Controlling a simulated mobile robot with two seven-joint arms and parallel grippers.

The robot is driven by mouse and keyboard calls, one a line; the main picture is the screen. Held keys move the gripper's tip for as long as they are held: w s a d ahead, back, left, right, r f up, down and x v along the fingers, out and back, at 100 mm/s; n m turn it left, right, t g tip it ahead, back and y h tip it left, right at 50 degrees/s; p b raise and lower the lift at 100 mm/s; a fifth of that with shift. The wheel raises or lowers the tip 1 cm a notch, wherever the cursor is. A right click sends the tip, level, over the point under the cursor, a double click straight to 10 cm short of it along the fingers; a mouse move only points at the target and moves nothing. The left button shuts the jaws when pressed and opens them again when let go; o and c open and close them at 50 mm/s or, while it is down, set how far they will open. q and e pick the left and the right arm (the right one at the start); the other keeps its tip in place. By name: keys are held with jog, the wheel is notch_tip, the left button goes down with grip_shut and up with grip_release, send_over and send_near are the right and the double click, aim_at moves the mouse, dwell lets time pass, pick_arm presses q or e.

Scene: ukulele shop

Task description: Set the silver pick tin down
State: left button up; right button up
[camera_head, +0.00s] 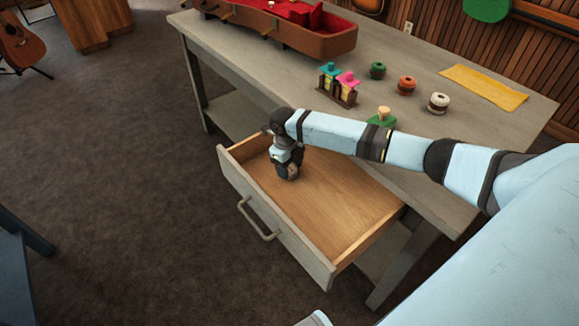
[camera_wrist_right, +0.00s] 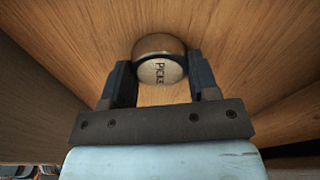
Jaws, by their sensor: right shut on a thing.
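The tin is hidden behind the gripper there. I cannot tell whether the tin touches the drawer floor. My left gripper is not in view.
The grey workbench (camera_head: 440,120) holds an open red-lined ukulele case (camera_head: 310,35), a small rack (camera_head: 338,92), several round spools (camera_head: 407,86) and a yellow cloth (camera_head: 485,85). The drawer's right part is bare. A drawer handle (camera_head: 258,222) sticks out in front.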

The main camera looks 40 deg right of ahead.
jog(key=o, duration=0.9)
jog(key=shift+f, duration=0.15)
notch_tip(320, 180, up, 12)
jog(key=w+p, duration=0.1)
jog(key=p, duration=0.1)
jog(key=shift+w+a, duration=0.2)
jog(key=shift+a, duration=0.05)
jog(key=shift+r, duration=0.2)
